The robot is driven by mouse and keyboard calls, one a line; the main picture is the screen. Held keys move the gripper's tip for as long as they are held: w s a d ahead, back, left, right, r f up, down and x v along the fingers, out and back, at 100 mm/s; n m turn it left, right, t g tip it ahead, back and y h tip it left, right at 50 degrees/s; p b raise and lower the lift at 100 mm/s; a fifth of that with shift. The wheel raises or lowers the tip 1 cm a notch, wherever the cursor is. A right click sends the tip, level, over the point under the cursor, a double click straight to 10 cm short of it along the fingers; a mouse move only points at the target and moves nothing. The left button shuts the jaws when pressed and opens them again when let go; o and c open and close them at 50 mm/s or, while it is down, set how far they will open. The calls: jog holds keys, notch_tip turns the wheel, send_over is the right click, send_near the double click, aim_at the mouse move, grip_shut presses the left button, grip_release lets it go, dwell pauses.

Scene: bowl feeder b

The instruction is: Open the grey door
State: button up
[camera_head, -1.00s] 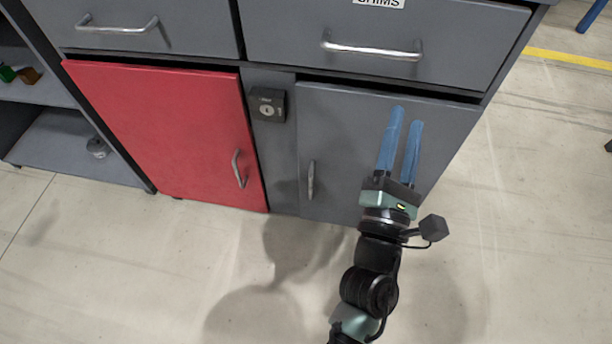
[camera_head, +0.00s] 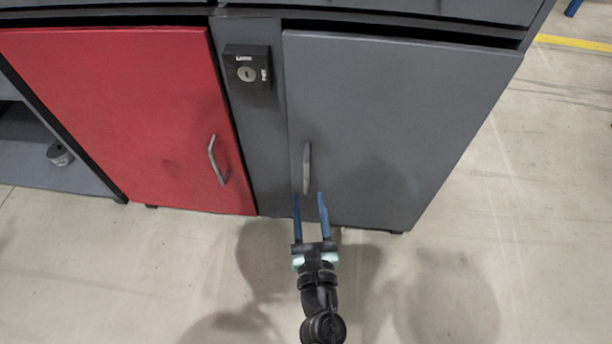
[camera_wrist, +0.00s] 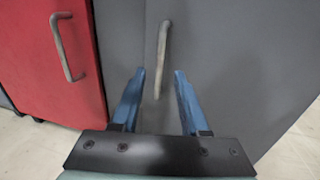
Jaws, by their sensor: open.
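The grey door (camera_head: 390,120) is shut, on the right side of the cabinet. Its metal handle (camera_head: 307,168) is an upright bar near the door's left edge. My gripper (camera_head: 309,196) is open, with two blue fingers pointing at the handle's lower end. In the wrist view the handle (camera_wrist: 162,55) shows above and between the fingertips of my gripper (camera_wrist: 160,75). The fingers look empty, and I cannot tell how far they are from the handle.
A red door (camera_head: 130,115) with its own handle (camera_head: 216,160) is to the left. A black key lock box (camera_head: 247,68) is on the grey panel between the doors. An open shelf (camera_head: 40,150) is at far left. The floor (camera_head: 520,250) is clear in front and right.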

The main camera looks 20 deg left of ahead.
aim_at(306, 177)
jog(key=b+x, duration=0.1)
jog(key=x, duration=0.6)
jog(key=shift+w+a+b, duration=0.1)
jog(key=shift+w+b, duration=0.15)
jog(key=shift+b, duration=0.1)
jog(key=shift+c, duration=0.3)
grip_shut()
dwell(0.8)
